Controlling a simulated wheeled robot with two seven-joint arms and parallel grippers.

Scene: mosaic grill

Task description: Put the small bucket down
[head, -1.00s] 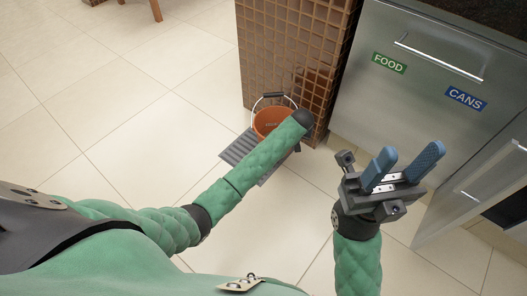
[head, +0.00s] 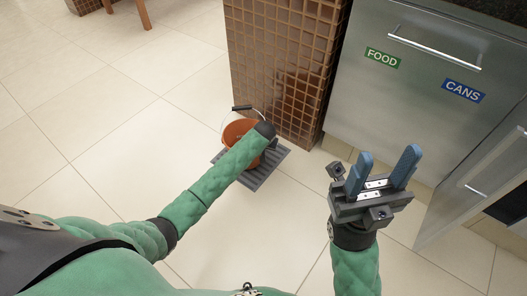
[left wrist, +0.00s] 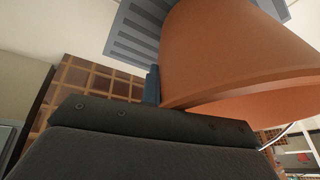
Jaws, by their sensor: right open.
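The small bucket (head: 236,133) is orange with a wire handle and a dark grip. In the head view it is at the end of my left arm, over the left part of a grey slatted mat (head: 266,170). I cannot tell whether its base touches the mat. My left gripper is mostly hidden behind its wrist. In the left wrist view one blue finger (left wrist: 152,86) is against the bucket's rim, and the bucket's wall (left wrist: 235,50) fills the right; the other finger is hidden. My right gripper (head: 384,168) is open and empty, off to the right.
A brown tiled pillar (head: 285,60) stands just behind the mat. Steel cabinets (head: 410,95) labelled FOOD and CANS are at the right, one door swung out. The tiled floor at the left is clear.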

